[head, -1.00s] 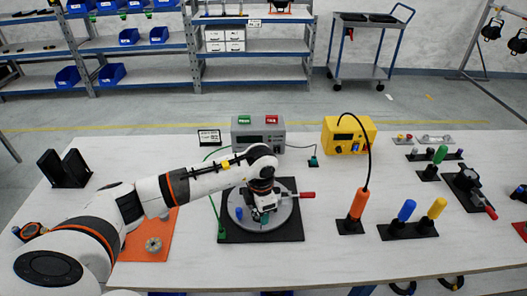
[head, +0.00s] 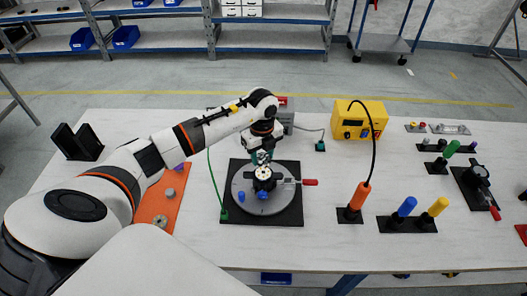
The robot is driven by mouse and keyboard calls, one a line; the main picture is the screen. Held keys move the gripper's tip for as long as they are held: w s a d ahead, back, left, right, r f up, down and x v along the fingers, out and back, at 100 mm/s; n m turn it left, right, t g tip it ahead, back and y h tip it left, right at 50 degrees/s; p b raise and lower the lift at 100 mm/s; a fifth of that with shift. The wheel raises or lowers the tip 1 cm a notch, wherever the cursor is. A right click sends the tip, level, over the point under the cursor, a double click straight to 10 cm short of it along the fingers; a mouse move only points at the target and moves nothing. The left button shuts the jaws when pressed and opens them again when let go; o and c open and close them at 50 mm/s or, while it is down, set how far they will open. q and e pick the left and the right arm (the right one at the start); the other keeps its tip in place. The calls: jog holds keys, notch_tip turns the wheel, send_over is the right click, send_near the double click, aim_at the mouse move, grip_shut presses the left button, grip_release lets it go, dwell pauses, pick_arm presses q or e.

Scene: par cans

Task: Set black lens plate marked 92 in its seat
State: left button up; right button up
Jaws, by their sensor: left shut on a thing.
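My left gripper (head: 262,157) is above the back part of a round grey turntable (head: 240,188) and is shut on a small dark piece. That piece is too small and too covered by the fingers to make out, and I cannot read a 92 on it. A black part with a pale round face (head: 264,173) shows just below the fingers, over the middle of the turntable. I cannot tell whether it is held or stands there. The turntable sits on a black square base (head: 285,216). My right gripper is out of view.
A red-handled clamp (head: 309,182) sticks out right of the turntable. An orange mat (head: 153,205) with small round parts lies left. An orange tool on a cable (head: 360,196), a yellow box (head: 352,122), and blue (head: 406,206) and yellow (head: 438,206) handles stand right. The front table strip is clear.

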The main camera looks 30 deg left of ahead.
aim_at(262, 171)
pick_arm(q)
notch_tip(262, 171, down, 3)
jog(key=shift+f+b, duration=0.15)
jog(key=shift+b, duration=1)
jog(key=shift+f+b, duration=0.65)
jog(key=shift+f, duration=0.35)
jog(key=shift+r, duration=0.1)
jog(key=shift+f, duration=0.25)
jog(key=o, duration=0.6)
jog(key=shift+o, duration=0.8)
jog(key=o, duration=0.4)
jog(key=shift+o, duration=0.2)
